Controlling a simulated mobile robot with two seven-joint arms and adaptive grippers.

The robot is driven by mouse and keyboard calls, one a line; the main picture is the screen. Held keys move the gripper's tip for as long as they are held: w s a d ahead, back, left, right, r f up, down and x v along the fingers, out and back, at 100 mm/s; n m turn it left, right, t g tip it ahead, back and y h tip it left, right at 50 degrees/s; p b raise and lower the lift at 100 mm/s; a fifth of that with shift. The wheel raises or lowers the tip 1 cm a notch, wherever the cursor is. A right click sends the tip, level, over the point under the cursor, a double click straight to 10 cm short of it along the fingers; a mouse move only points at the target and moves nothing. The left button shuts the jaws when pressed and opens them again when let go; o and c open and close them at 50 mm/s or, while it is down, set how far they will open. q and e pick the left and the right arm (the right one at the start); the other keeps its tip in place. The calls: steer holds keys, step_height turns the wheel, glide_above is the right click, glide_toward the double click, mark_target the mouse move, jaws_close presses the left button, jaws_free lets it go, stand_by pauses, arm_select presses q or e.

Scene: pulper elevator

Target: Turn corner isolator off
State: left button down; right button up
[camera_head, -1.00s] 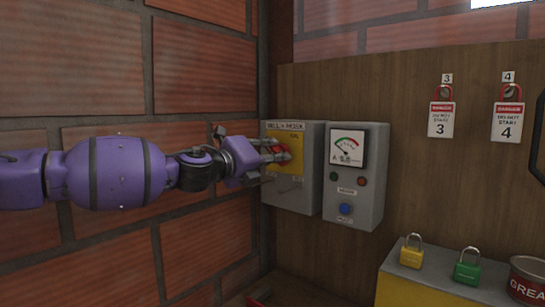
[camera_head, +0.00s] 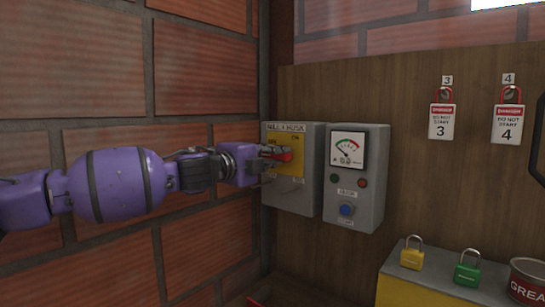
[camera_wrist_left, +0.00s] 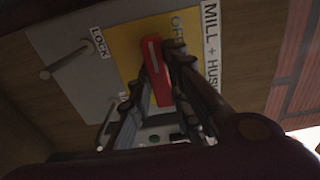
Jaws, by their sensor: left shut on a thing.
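The corner isolator is a grey box (camera_head: 309,178) on the wooden board near the brick corner, with a yellow plate (camera_head: 298,143) and a label reading roughly "MILL + HUSK". Its red handle (camera_head: 284,156) is partly hidden by my left gripper (camera_head: 274,153) in the head view. In the left wrist view the red handle (camera_wrist_left: 156,70) lies between the two dark fingers of my left gripper (camera_wrist_left: 165,62), which is shut on it. The word "OFF" shows on the yellow plate beside the handle, partly covered. My right gripper is in neither view.
A grey meter box (camera_head: 368,200) with a dial and a blue button stands right of the isolator. Danger tags 3 (camera_head: 441,121) and 4 (camera_head: 507,124) hang on the board. A yellow padlock (camera_head: 412,256), a green padlock (camera_head: 467,270) and a grease tin (camera_head: 528,280) are at lower right.

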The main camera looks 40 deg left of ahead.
arm_select(q)
steer(key=shift+f, duration=0.1)
stand_by(0.4)
steer(key=c, duration=1.6)
jaws_free()
steer(key=shift+c, duration=0.2)
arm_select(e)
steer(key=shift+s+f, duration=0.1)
